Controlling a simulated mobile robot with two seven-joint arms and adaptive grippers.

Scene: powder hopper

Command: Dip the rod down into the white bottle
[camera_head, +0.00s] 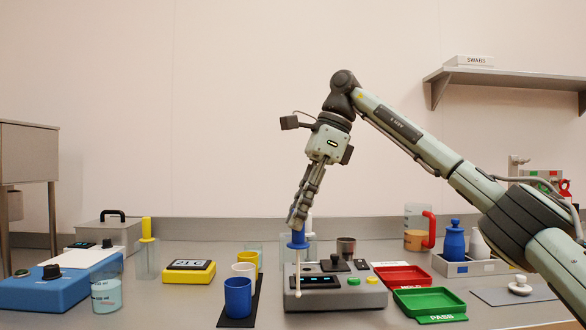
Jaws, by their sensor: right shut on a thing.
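My right gripper (298,224) points down and is shut on the blue handle (298,240) of the rod. The thin pale rod (298,272) hangs nearly upright from it, in front of the grey instrument; whether its tip touches anything cannot be told. A white bottle (478,243) stands at the right in a grey holder (468,268), beside a blue bottle (454,241). The gripper and rod are well to the left of and apart from the white bottle. My left gripper is not in view.
The grey instrument (345,297) has a display and buttons. Red (403,277) and green (430,303) trays lie right of it. Mugs (238,296) stand left of it. A jug with a red handle (414,228) stands left of the bottles. My right arm spans the right side.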

